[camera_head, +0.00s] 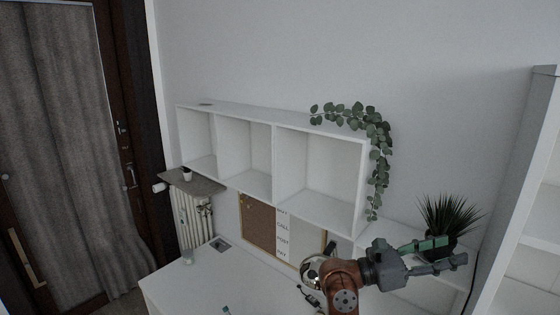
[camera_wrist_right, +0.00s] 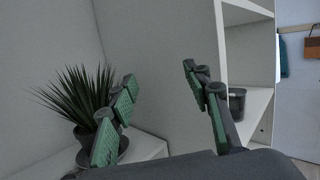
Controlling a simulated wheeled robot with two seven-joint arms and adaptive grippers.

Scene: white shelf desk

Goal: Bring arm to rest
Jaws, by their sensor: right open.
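My right arm (camera_head: 343,284) comes up from the bottom of the head view, copper and dark grey. Its gripper (camera_head: 455,251) points to the right, in front of the potted spiky plant (camera_head: 450,215). In the right wrist view the two green-padded fingers (camera_wrist_right: 160,90) stand wide apart with nothing between them. The spiky plant also shows there (camera_wrist_right: 80,97), beside and behind the left finger, its dark pot partly hidden. I cannot tell from the head view how far the gripper is from the plant. My left gripper is not in view.
A white desk (camera_head: 170,287) stands below a wall shelf (camera_head: 272,124) with open compartments. A trailing plant (camera_head: 378,135) hangs over the shelf's right end. A tall white shelf (camera_head: 515,200) stands at the right; a dark cup (camera_wrist_right: 237,103) is on a shelf.

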